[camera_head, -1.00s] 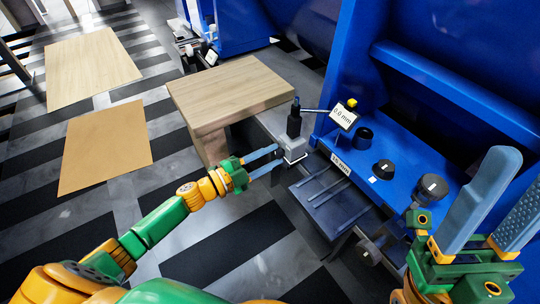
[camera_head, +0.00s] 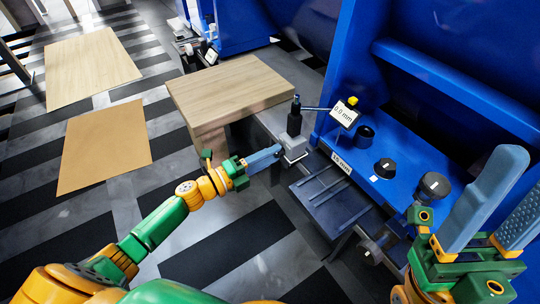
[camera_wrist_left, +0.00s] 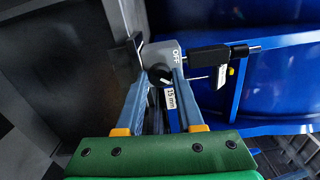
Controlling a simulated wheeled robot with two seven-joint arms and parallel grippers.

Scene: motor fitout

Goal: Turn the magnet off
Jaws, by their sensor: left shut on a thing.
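The magnet base is a small grey block (camera_head: 293,146) at the machine's edge, with a black post on top. In the left wrist view its grey face (camera_wrist_left: 159,50) carries the word OFF. A black round knob (camera_wrist_left: 164,76) with a white mark sits on that face. My left gripper (camera_head: 277,152) is shut on the knob, with its blue fingers (camera_wrist_left: 165,84) on either side, partly hiding it. My right gripper (camera_head: 523,175) stands empty at the right of the head view, its two fingers apart.
A gauge reading 0.0 mm (camera_head: 344,114) hangs on an arm from the post. A 15 mm label (camera_head: 341,163) and black knobs (camera_head: 385,168) sit on the blue machine. A wooden table (camera_head: 232,88) stands behind the left gripper.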

